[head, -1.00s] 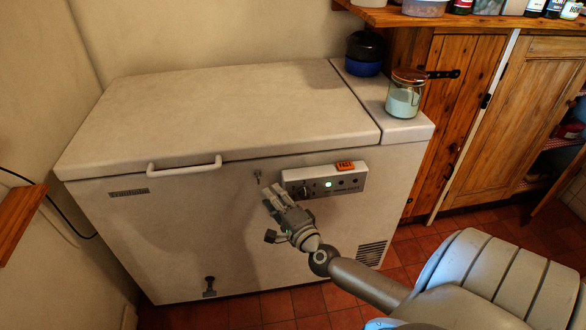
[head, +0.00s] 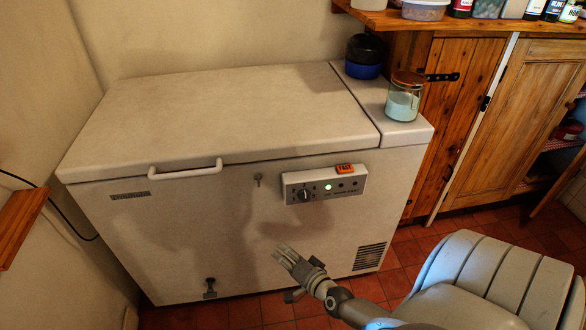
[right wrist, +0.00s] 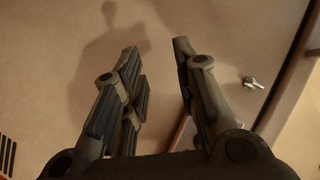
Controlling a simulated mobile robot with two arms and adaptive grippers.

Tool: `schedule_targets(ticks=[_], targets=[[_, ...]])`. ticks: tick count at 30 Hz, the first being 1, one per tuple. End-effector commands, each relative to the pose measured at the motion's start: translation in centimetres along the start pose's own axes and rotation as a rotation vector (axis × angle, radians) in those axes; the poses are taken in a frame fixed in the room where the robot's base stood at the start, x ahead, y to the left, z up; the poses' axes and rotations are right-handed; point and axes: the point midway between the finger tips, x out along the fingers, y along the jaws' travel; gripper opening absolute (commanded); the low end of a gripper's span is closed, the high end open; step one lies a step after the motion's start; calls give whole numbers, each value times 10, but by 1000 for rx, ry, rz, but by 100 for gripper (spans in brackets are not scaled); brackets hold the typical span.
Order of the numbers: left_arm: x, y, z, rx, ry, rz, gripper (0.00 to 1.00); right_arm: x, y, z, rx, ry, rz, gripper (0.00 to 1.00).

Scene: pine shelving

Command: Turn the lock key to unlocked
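The small metal lock key (head: 258,180) sits in the front of the white chest freezer (head: 225,245), below the lid seam and left of the control panel. It also shows in the right wrist view as a small silver key (right wrist: 253,83), right of the fingers. No marking tells its lock state. My right gripper (head: 284,252) is in front of the freezer's lower front, well below the key and apart from it. In the right wrist view its fingers (right wrist: 156,48) are spread, with nothing between them. My left gripper is out of view.
The control panel (head: 325,187) has a dark knob, a green light and an orange tag. A white lid handle (head: 185,171) juts out left of the key. A glass jar (head: 403,97) and a dark blue pot (head: 364,56) stand on the freezer top. Wooden cupboards are at right.

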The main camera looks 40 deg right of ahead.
Motion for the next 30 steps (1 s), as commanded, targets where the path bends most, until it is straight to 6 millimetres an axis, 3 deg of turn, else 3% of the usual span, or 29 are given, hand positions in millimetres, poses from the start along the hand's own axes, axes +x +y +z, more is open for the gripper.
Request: schedule_targets(ticks=[15, 21, 30], targets=[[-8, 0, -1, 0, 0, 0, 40, -20, 75, 59, -261, -157, 151, 28], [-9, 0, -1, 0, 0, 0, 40, -25, 88, 70, -308, -190, 176, 28], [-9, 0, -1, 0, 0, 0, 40, -26, 91, 72, -318, -197, 181, 28]])
